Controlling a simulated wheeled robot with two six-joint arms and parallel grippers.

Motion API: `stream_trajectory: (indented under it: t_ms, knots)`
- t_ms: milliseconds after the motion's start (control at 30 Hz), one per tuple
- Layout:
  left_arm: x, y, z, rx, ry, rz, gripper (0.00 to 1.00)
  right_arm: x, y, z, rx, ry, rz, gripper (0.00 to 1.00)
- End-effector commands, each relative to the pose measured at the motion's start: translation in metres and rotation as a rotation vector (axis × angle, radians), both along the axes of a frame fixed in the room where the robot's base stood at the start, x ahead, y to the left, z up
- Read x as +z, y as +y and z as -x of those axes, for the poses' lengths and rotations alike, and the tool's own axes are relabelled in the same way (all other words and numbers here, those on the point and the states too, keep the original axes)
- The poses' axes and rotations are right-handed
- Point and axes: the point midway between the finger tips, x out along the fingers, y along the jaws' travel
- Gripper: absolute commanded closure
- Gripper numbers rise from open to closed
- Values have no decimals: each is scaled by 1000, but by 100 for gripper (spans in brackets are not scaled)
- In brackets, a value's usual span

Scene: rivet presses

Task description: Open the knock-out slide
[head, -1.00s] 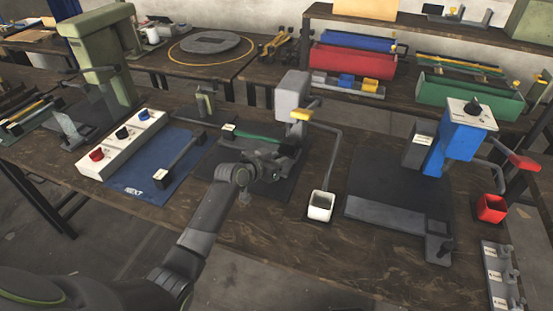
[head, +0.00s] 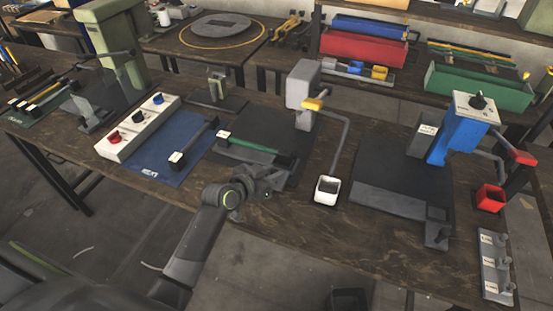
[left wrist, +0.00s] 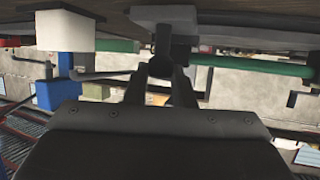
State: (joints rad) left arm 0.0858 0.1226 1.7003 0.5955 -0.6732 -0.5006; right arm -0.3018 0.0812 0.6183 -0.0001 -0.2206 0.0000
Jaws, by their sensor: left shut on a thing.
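The grey-headed press (head: 303,85) with a yellow-tipped lever (head: 314,104) stands mid-bench on a dark mat. A green bar (head: 250,146) lies low in front of it, ending by a dark block (head: 286,161). My left gripper (head: 266,182) is low at the near side of this press, by the bench's front edge. The knob appears to belong to the slide; the slide's full travel is hidden. My right gripper is not seen.
A white cup (head: 327,190) on a bent rod stands just right of my left gripper. A blue press (head: 458,138) with a red cup (head: 490,198) is farther right. A white button box (head: 137,128) and a blue mat (head: 165,147) lie left.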

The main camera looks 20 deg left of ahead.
Motion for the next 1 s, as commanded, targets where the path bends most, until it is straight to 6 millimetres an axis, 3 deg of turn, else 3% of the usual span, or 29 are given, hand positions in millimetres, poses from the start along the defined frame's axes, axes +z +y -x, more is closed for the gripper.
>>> stream_trajectory:
  t_ms: [100,400,433,567,1000]
  knots:
    - [-2,0,8,0,6,0,100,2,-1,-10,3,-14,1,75]
    - [-2,0,8,-1,5,0,100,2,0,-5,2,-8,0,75]
    - [-2,0,8,-1,5,0,74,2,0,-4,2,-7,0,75]
    - [-2,0,8,0,5,1,57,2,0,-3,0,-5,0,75]
    - [1,4,16,1,5,0,56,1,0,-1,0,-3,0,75]
